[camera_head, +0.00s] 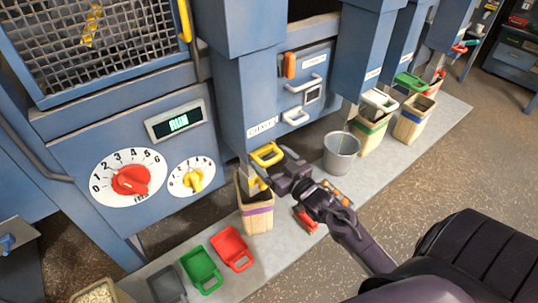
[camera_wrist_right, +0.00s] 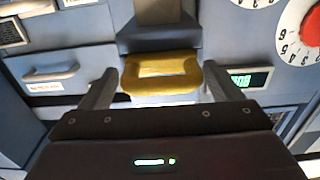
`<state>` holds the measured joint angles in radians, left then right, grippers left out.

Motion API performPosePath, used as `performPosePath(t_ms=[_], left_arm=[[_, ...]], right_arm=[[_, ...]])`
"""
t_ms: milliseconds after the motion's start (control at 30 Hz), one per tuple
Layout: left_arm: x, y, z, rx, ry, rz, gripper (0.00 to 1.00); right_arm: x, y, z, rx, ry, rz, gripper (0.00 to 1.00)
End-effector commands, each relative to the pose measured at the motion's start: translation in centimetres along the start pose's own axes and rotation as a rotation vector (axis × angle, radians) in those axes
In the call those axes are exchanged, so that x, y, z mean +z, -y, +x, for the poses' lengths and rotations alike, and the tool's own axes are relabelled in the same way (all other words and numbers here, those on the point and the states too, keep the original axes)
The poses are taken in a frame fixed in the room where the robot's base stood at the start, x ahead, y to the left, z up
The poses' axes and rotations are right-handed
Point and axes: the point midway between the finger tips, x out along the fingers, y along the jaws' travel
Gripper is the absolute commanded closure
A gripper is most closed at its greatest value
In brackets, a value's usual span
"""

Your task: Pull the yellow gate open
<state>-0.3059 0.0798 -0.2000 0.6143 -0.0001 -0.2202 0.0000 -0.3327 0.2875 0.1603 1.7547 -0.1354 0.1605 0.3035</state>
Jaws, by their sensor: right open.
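The yellow gate (camera_head: 267,154) is a loop-shaped handle at the bottom of a blue chute, under a white label. My right gripper (camera_head: 268,167) is right at it in the head view, in front and slightly below. In the right wrist view the yellow handle (camera_wrist_right: 160,86) lies between the two spread fingers of my right gripper (camera_wrist_right: 159,74), with a gap on each side. The gripper is open and holds nothing. The gripper and wrist partly hide the handle's lower side in the head view. My left gripper is not in view.
A woven basket with a purple band (camera_head: 257,216) stands below the chute. A metal bucket (camera_head: 341,153) stands to the right. Red (camera_head: 232,248) and green (camera_head: 201,268) scoops lie in front. A panel with a red dial (camera_head: 131,180) and a RUN display (camera_head: 178,123) is at left.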

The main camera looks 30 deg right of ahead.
Motion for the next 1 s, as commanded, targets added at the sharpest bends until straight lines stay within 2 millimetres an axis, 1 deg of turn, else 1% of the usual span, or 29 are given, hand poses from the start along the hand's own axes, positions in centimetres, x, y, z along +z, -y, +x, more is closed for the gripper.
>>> performPosePath(t_ms=[67, 200, 467, 567, 833, 933, 1000], left_arm=[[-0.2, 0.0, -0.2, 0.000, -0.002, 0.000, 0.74], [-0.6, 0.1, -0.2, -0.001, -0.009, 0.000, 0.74], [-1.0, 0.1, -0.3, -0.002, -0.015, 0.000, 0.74], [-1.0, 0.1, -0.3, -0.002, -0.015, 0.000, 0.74], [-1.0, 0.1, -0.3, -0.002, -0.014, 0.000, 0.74], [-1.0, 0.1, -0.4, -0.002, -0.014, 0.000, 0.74], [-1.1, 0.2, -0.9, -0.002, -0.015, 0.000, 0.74]], right_arm=[[-0.1, -0.1, 0.9, 0.001, 0.000, 0.000, 0.14], [0.0, 0.0, 1.7, 0.000, 0.001, 0.000, 0.14], [0.1, 0.0, 1.8, 0.000, 0.002, 0.000, 0.14], [0.1, 0.0, 1.8, 0.000, 0.002, 0.000, 0.26], [0.1, -0.1, 1.8, 0.002, 0.001, 0.000, 0.61], [0.0, -0.1, 1.7, 0.003, 0.002, -0.001, 0.63], [-0.2, -0.1, 1.2, 0.003, 0.003, 0.000, 0.63]])
